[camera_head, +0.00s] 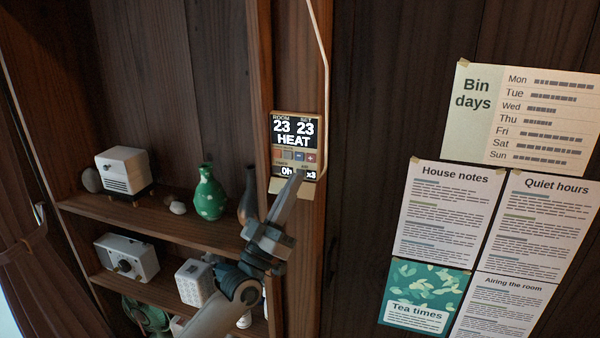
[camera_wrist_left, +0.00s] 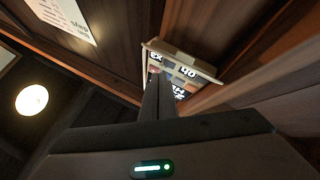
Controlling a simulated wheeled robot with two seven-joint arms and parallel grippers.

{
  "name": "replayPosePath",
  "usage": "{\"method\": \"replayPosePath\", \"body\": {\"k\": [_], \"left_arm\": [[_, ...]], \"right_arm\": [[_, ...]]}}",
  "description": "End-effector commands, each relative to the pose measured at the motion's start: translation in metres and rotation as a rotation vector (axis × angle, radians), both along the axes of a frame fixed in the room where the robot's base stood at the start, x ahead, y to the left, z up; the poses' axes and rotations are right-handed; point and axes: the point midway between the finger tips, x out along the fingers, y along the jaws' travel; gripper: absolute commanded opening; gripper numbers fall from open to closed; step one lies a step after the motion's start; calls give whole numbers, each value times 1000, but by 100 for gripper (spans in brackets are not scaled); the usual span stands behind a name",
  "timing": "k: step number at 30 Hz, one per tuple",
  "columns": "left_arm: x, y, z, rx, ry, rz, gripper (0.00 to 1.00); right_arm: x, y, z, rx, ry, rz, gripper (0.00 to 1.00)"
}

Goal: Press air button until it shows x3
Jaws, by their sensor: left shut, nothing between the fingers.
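The wall control panel (camera_head: 294,146) is mounted on a wooden post, with a cable running up from it. Its screen reads ROOM 23, SET 23, HEAT. The lower strip shows "0h" and "x3". In the left wrist view the panel (camera_wrist_left: 185,68) appears upside down behind the fingers (camera_wrist_left: 158,98). My right gripper is not in view.
Shelves at left hold a white box heater (camera_head: 124,172), a green vase (camera_head: 209,194), a dark vase (camera_head: 248,195) close to my left arm, and a white cube (camera_head: 194,282). Paper notices, such as the Bin days sheet (camera_head: 520,118), hang on the right wall.

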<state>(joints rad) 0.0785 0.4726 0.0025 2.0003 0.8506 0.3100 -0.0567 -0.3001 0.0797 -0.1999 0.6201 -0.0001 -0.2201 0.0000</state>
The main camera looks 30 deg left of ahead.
Motion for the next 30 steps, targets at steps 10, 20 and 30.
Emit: {"method": "replayPosePath", "body": {"k": [10,20,30], "left_arm": [[-2,-1,0,0,0,0,0],[-26,-6,1,-1,0,0,0],[-48,-11,0,0,-1,0,0]], "right_arm": [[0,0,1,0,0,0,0],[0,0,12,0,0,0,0],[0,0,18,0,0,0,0]]}}
